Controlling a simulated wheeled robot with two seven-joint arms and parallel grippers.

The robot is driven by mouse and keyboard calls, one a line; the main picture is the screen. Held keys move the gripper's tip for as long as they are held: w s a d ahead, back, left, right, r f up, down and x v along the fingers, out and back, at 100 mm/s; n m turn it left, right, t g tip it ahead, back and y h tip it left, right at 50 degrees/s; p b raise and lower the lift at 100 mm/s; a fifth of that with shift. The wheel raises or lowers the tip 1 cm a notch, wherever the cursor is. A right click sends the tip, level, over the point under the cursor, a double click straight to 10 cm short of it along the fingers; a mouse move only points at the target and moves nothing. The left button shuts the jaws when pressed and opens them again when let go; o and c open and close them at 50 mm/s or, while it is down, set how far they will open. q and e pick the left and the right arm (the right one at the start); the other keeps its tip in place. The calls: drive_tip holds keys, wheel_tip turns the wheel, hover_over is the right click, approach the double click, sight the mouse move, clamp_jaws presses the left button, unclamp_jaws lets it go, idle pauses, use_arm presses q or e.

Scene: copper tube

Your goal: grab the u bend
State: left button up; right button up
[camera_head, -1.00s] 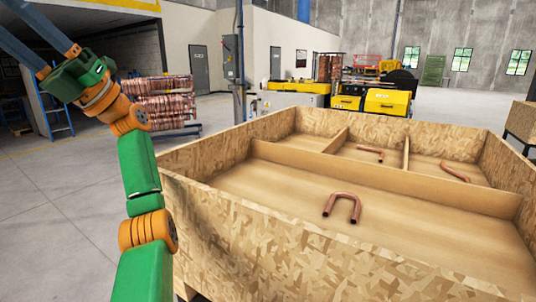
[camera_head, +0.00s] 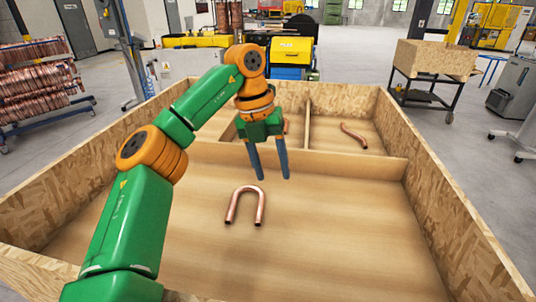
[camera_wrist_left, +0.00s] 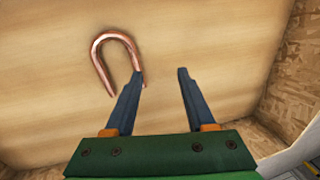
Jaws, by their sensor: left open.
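The copper U bend (camera_head: 246,201) lies flat on the floor of the large front compartment of a wooden crate (camera_head: 330,240). Its curve points away from me and its open ends point toward me. My left gripper (camera_head: 272,178) is open and empty above the crate, fingers pointing down, just beyond the bend in the head view. In the left wrist view the U bend (camera_wrist_left: 112,52) lies left of the gap between the fingers (camera_wrist_left: 158,75). The left finger overlaps the end of one leg in the picture; I cannot tell the height between them. My right gripper is not in view.
A low divider (camera_head: 350,163) separates the front compartment from smaller back ones. A bent copper piece (camera_head: 354,135) lies in the back right compartment, and another shows partly behind my gripper. Crate walls (camera_head: 450,220) surround the space. The front compartment floor right of the bend is clear.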

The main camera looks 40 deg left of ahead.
sight(261, 199)
use_arm(q)
drive_tip(key=a+f+y, duration=0.1)
drive_tip(key=a+f+n+g+y, duration=0.1)
drive_tip(key=shift+s+a+f, duration=0.3)
drive_tip(key=shift+s+d+f+p, duration=0.1)
drive_tip(key=shift+s+f+p, duration=0.5)
drive_tip(key=shift+f+p, duration=0.3)
drive_tip(key=f, duration=0.2)
drive_tip(key=w+f+p, duration=0.1)
drive_tip(key=f, duration=0.1)
drive_tip(key=shift+w, duration=0.15)
drive_tip(key=shift+s, duration=0.2)
clamp_jaws()
